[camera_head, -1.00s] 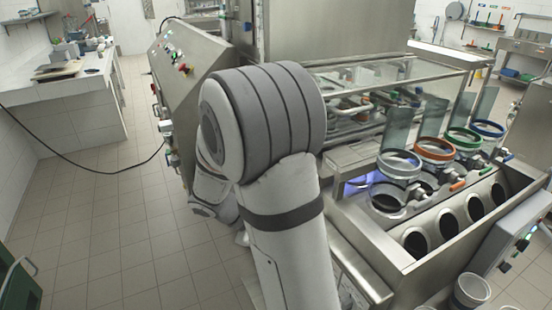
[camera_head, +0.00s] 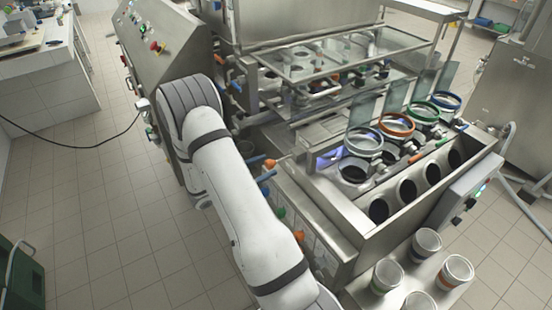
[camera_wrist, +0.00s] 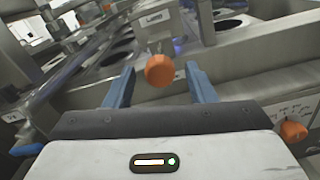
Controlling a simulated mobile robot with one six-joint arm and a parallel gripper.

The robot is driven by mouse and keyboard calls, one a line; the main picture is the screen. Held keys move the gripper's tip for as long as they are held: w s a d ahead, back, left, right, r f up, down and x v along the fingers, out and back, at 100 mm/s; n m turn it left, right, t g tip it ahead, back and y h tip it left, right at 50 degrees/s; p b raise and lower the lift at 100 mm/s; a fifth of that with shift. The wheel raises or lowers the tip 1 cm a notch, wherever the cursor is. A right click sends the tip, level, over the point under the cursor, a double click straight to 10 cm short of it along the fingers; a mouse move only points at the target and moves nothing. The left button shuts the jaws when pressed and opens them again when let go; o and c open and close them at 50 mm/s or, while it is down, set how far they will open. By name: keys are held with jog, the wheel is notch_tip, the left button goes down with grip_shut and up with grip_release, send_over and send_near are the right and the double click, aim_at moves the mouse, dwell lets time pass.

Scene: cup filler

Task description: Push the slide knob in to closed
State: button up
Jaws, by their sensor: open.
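An orange round slide knob (camera_wrist: 159,70) appears between the two blue fingertips of my gripper (camera_wrist: 160,78) in the wrist view. The gripper is open, with clear gaps on both sides of the knob; I cannot tell how far the tips reach along it. In the head view, this knob seems to be the orange one (camera_head: 270,163) at the left side of the steel machine. Blue fingers (camera_head: 266,177) show beside it, while much of my gripper is hidden behind my arm.
Another orange knob (camera_wrist: 293,131) sits at the right of the wrist view. Coloured rings (camera_head: 396,125) and a row of dark round holes lie to the right. Several cups (camera_head: 387,276) stand in front. Tiled floor (camera_head: 110,220) is free at left.

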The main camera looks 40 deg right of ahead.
jog(key=shift+s+d+p, duration=0.1)
jog(key=shift+d+p, duration=0.45)
jog(key=shift+d, duration=1.75)
jog(key=shift+c, duration=0.2)
grip_shut()
